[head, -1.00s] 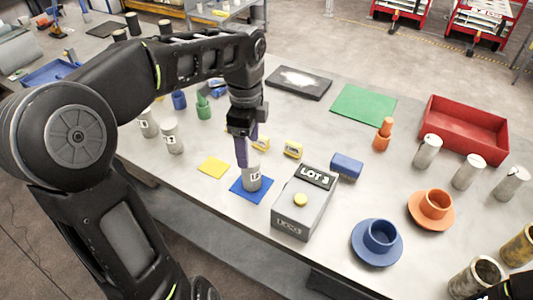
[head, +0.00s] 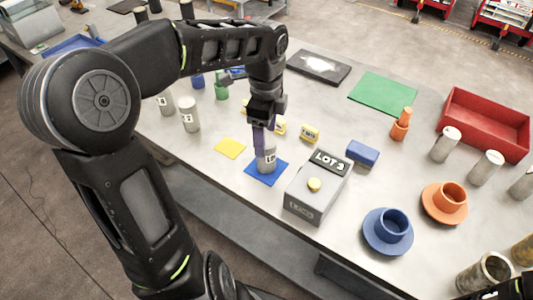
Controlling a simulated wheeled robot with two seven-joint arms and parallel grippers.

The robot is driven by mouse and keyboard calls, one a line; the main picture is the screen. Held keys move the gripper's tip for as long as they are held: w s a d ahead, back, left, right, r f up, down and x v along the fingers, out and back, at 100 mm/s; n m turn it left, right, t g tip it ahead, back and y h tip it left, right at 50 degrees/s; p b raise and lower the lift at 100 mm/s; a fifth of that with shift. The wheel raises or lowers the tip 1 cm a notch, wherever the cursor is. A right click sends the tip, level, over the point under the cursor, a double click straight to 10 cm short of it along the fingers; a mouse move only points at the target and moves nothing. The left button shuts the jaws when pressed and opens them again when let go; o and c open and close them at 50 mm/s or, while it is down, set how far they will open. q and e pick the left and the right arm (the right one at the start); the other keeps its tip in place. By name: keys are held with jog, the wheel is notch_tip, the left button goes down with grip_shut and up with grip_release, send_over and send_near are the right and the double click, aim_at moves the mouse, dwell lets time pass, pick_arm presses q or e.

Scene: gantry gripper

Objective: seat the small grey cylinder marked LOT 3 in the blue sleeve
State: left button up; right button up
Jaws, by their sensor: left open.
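A small grey cylinder (head: 267,161) stands upright on a blue mat (head: 258,177); its dark label is too small to read surely. My left gripper (head: 263,145) points down at its top, with open purple fingers; they overlap the cylinder's upper part in the picture, and contact cannot be told. The blue sleeve (head: 394,219) is an upright ring on a wide blue base (head: 378,243) at the lower right, and looks empty. A grey box (head: 306,201) between them carries a LOT 3 sign (head: 330,161) and a yellow button (head: 314,184).
Other grey cylinders stand at left (head: 189,115) and right (head: 445,144). An orange sleeve (head: 451,196), a blue block (head: 362,152), a red tray (head: 486,118) and metal cups (head: 485,273) share the table. A yellow mat (head: 229,148) lies left of the blue mat.

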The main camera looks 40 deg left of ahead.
aim_at(267, 141)
pick_arm(q)
jog(key=f+p, duration=0.1)
jog(key=f, duration=0.4)
jog(key=shift+d, duration=0.2)
jog(key=shift+c, duration=0.4)
grip_shut()
dwell(0.6)
